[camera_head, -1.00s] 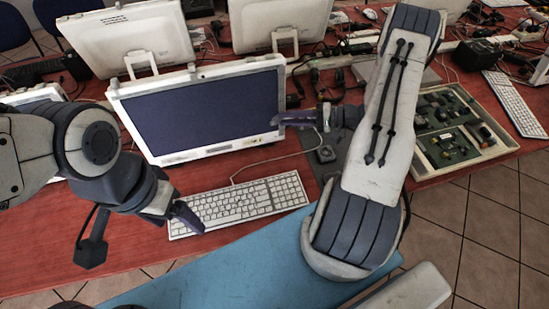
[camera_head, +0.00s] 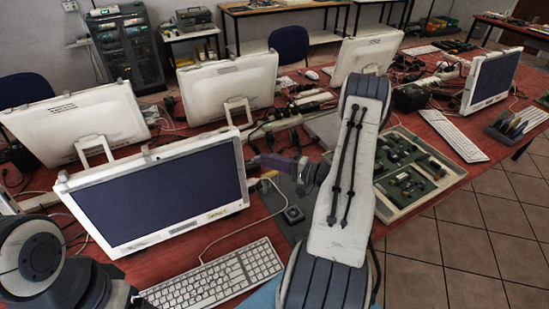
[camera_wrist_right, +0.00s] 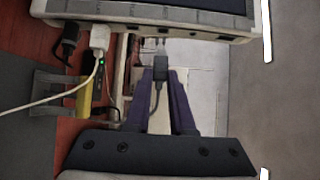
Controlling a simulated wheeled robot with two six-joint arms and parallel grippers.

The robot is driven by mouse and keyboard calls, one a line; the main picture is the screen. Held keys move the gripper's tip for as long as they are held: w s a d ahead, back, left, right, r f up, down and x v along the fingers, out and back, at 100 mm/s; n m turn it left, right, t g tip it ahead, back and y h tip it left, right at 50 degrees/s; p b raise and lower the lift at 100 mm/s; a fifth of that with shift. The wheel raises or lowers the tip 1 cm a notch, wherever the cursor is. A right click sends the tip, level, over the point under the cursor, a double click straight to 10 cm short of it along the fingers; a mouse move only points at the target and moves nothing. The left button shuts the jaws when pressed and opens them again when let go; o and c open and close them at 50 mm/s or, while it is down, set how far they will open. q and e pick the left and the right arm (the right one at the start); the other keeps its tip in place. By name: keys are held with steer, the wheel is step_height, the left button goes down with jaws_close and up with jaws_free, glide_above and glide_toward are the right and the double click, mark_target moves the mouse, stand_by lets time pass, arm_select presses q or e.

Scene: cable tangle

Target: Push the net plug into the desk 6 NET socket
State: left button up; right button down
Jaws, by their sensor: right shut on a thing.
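In the head view my right gripper (camera_head: 262,164) reaches left at the right edge of the front monitor. In the right wrist view its two purple fingers (camera_wrist_right: 162,88) are shut on a small dark plug (camera_wrist_right: 160,72), taken as the net plug, with a thin dark cable running down from it. A pale metallic tip shows beyond the plug, near the monitor's edge. In the head view the plug is too small to make out. I cannot pick out the desk 6 NET socket or its label. My left gripper is out of view; only my left arm shows at bottom left.
The front monitor (camera_head: 160,197) stands beside the right gripper, with a keyboard (camera_head: 215,276) before it. A yellow strip (camera_wrist_right: 84,98) with a white plug (camera_wrist_right: 99,38) lies left in the wrist view. A circuit-board tray (camera_head: 415,180) sits right. Cables clutter the desk behind.

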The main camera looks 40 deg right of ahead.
steer(key=shift+w+a, duration=0.15)
steer(key=shift+a, duration=0.55)
steer(key=shift+a, duration=0.1)
stand_by(0.5)
steer(key=shift+w+a+b, duration=0.15)
steer(key=shift+a+b, duration=0.3)
steer(key=shift+a, duration=0.65)
stand_by(0.4)
steer(key=c, duration=0.7)
jaws_free()
